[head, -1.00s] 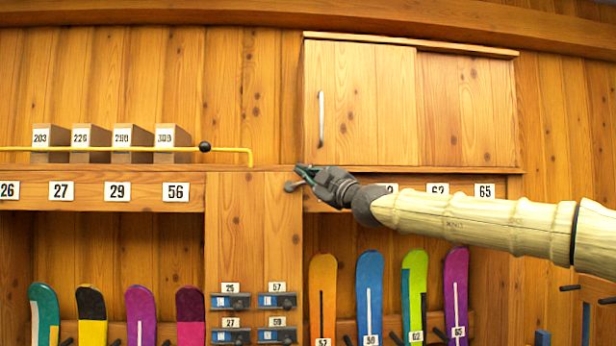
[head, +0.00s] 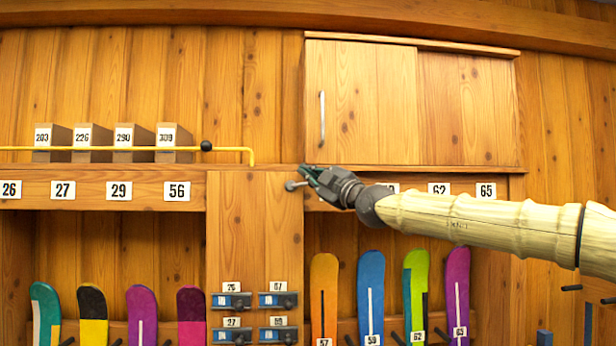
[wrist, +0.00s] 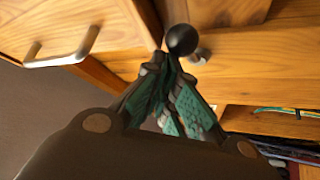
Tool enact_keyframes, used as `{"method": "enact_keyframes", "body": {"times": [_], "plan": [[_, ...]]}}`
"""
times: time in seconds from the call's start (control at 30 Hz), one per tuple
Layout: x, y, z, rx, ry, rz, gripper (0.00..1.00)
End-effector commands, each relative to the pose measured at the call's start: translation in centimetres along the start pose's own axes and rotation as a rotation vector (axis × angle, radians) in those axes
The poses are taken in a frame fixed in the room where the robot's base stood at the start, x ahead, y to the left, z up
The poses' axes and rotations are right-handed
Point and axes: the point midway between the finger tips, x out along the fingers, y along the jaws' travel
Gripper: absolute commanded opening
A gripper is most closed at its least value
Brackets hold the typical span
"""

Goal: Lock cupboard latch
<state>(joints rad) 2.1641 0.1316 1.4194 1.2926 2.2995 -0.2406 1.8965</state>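The wooden cupboard (head: 360,100) has a vertical metal handle (head: 322,119), which also shows in the wrist view (wrist: 62,50). In the wrist view a black ball knob (wrist: 182,39) stands right at my gripper's fingertips, with a metal stub (wrist: 200,56) beside it. In the head view a small grey metal piece (head: 291,186) shows by my gripper (head: 306,172), just below the cupboard's lower left corner. My gripper's green-padded fingers (wrist: 167,66) converge to closely spaced tips. They look shut, with the ball beyond them; whether the tips press on it is hidden.
A yellow rail (head: 100,149) with a black knob (head: 206,146) runs before numbered boxes (head: 174,142) at left. Snowboards (head: 371,290) stand in racks below. Small numbered devices (head: 231,300) hang on the central panel (head: 254,230).

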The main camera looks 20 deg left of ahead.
Motion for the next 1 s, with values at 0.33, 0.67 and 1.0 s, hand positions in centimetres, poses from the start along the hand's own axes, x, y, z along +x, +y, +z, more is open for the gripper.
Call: {"method": "enact_keyframes", "body": {"times": [0.33, 0.67, 1.0], "plan": [[1.6, 1.3, -3.5, -0.001, 0.007, -0.003, 0.00], [-2.7, -0.3, -3.6, 0.001, 0.010, -0.006, 0.00], [-7.3, -1.1, -3.6, 0.001, 0.007, -0.005, 0.00]]}}
